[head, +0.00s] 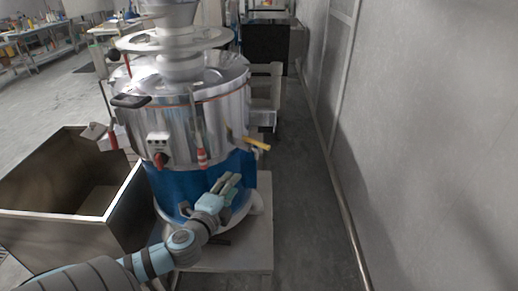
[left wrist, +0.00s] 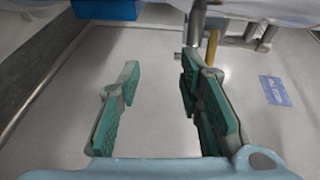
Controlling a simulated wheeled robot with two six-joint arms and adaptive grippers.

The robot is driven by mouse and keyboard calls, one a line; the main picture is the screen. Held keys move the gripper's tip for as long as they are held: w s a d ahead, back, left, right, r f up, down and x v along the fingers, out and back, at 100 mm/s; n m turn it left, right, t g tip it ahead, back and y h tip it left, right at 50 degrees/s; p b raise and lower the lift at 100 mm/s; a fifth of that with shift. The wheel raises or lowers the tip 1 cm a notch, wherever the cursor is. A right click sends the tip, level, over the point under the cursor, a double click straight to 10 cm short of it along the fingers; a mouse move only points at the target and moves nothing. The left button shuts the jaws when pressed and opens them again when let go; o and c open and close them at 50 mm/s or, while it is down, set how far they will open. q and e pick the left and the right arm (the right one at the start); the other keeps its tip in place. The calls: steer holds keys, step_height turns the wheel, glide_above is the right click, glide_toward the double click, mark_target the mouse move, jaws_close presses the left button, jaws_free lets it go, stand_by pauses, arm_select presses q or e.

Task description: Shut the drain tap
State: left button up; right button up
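The grinder's steel drum (head: 190,115) stands on a blue base in the head view. A yellow lever (head: 257,144), which looks like the drain tap's handle, sticks out at the drum's right side. In the left wrist view a yellowish lever (left wrist: 212,47) stands beside a metal pipe (left wrist: 195,25), beyond the right finger. My left gripper (head: 228,181) is in front of the blue base, below and left of the yellow lever. In the left wrist view my left gripper (left wrist: 160,78) is open, with nothing between its fingers. My right gripper is not in view.
An open brown metal box (head: 60,228) stands left of the grinder.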

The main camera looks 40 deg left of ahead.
arm_select(q)
steer(key=m+t, duration=0.1)
steer(key=t, duration=0.1)
glide_toward(259, 146)
steer(key=shift+h, duration=0.4)
steer(key=p+x, duration=0.1)
steer(key=x, duration=1)
steer(key=shift+s+a+r, duration=0.1)
steer(key=shift+a, duration=0.1)
jaws_close()
